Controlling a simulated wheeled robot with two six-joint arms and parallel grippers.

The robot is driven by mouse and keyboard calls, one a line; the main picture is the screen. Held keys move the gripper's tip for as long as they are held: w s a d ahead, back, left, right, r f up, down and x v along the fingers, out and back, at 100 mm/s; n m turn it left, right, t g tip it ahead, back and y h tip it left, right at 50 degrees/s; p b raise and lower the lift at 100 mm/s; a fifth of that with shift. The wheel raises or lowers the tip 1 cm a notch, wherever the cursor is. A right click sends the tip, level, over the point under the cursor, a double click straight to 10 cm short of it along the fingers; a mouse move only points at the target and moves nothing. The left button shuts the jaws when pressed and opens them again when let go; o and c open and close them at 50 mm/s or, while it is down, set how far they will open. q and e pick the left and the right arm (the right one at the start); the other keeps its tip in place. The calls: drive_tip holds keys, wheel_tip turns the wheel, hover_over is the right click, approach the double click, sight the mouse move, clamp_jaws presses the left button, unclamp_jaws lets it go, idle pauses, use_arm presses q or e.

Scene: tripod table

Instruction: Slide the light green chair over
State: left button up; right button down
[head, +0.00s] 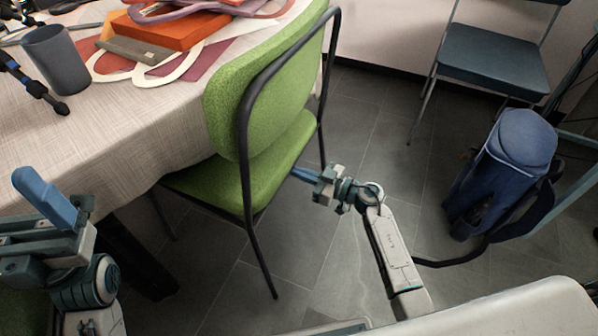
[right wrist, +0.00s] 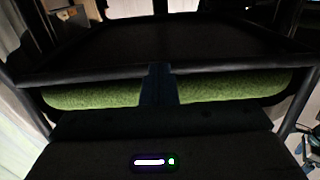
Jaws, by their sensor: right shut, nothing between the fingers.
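The light green chair (head: 240,190) has a fuzzy green back and seat on a dark metal frame. It stands at the table's right side with its seat partly under the cloth. My right gripper (head: 303,174) is shut and empty, its blue fingertips at the right side of the seat. In the right wrist view, the shut fingers (right wrist: 158,85) overlap the seat's green edge (right wrist: 95,95) and a dark frame bar; contact cannot be told. My left gripper (head: 45,198) is at the lower left, in front of the table; its finger gap does not show clearly.
The cloth-covered table (head: 120,130) holds a grey cup (head: 57,60) and an orange box (head: 163,32). A blue backpack (head: 505,165) with a trailing strap stands on the right floor. A dark folding chair (head: 493,60) stands behind it. Tiled floor between chair and backpack is mostly clear.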

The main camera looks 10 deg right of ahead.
drive_tip(key=p+v, duration=0.5)
drive_tip(key=v, duration=0.5)
drive_tip(key=shift+s+d, duration=0.1)
drive_tip(key=shift+d, duration=0.05)
